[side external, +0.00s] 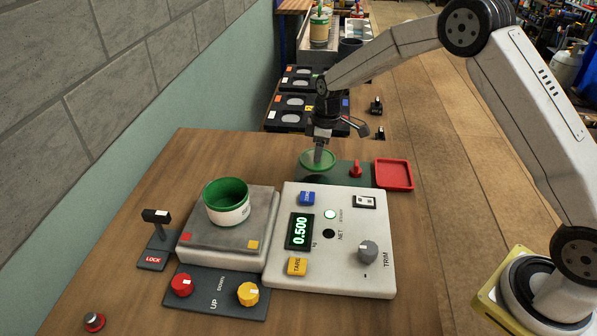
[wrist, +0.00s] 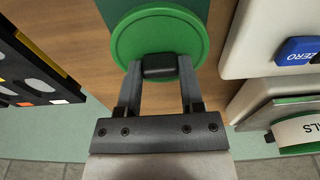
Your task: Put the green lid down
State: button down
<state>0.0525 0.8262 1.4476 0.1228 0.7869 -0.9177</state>
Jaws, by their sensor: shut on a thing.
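The green lid (side external: 312,157) is a round disc with a raised rim, and in the wrist view (wrist: 160,22) it fills the top middle. The open green-and-white pot (side external: 228,212) stands upright on the scale's grey platform (side external: 205,250), to the left of my gripper.
The scale's display box (side external: 345,275) reads 0.500. A red square tray (side external: 394,163) and a red knob (side external: 355,171) sit right of the lid. A lock lever (side external: 156,232) stands left of the platform. Black panels (side external: 300,110) lie behind. Bare wood lies left of the lid.

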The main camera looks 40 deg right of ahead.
aim_at(323, 158)
jog(key=shift+w+f, duration=0.25)
jog(key=shift+f, duration=1.6)
jog(key=shift+f, duration=0.1)
jog(key=shift+c, duration=1.1)
grip_release()
notch_tip(323, 158, up, 12)
jog(key=s+d, duration=0.1)
jog(key=shift+s, duration=0.2)
